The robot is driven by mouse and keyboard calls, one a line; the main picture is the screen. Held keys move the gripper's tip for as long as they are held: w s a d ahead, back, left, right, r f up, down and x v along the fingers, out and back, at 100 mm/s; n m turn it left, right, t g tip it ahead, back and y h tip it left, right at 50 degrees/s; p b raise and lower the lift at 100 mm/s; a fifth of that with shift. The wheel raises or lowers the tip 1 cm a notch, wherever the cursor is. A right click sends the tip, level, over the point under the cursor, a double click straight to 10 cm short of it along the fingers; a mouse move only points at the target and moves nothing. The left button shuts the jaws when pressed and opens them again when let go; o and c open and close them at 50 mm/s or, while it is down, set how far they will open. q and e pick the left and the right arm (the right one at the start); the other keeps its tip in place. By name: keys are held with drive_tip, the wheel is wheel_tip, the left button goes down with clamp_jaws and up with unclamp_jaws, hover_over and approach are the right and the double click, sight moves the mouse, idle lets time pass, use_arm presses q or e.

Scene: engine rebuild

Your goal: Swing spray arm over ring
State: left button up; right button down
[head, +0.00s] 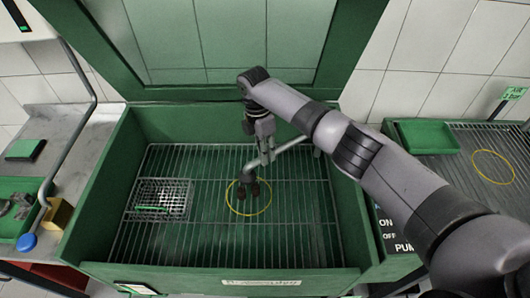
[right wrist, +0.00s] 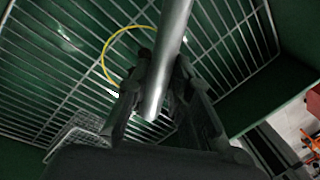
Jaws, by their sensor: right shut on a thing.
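The spray arm (head: 291,146) is a grey metal tube reaching in from the right side of the green wash cabinet. My right gripper (head: 248,188) is shut on the tube near its free end. In the right wrist view the tube (right wrist: 170,50) runs between the two dark fingers of the gripper (right wrist: 160,80). The yellow ring (head: 232,207) lies on the grid floor. In the head view the gripper overlaps the ring's upper part. In the right wrist view the ring (right wrist: 108,58) shows left of the tube. My left gripper is out of view.
A wire basket (head: 187,188) stands on the grid at left. The green cabinet walls (head: 103,185) surround the grid, with a raised lid behind. A second yellow ring (head: 493,167) and a green tray (head: 427,137) are on the right-hand bench. The grid's front part is clear.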

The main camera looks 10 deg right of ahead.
drive_tip(key=c, duration=1.4)
unclamp_jaws()
drive_tip(key=shift+w+a, duration=0.1)
drive_tip(key=shift+w, duration=0.15)
drive_tip(key=shift+c, duration=0.2)
drive_tip(key=v, duration=0.7)
drive_tip(key=shift+r, duration=0.25)
drive_tip(key=shift+s, duration=0.1)
